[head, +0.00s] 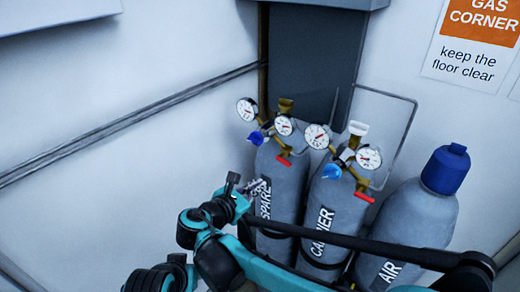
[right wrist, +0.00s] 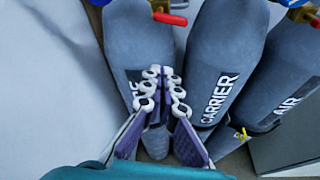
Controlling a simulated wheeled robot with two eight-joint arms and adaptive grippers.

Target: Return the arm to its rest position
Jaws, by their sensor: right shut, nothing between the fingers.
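My right arm (head: 215,245), teal and black, crosses the lower part of the head view in front of the gas cylinders. My right gripper (head: 252,186) is beside the left cylinder, marked SPARE, and partly covers it. In the right wrist view the gripper (right wrist: 164,88) has its purple fingers with white-ringed joints brought together at the tips. Nothing is held between them. The SPARE cylinder (head: 278,185) stands just beyond the fingers. I cannot tell whether they touch it. My left gripper is not in view.
The CARRIER cylinder (head: 330,205) stands in the middle and the AIR cylinder (head: 415,215), with a blue cap (head: 446,170), at the right. Gauges and red-handled valves top the first two. A black bar (head: 370,245) crosses in front. A wall sign (head: 470,60) says to keep the floor clear.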

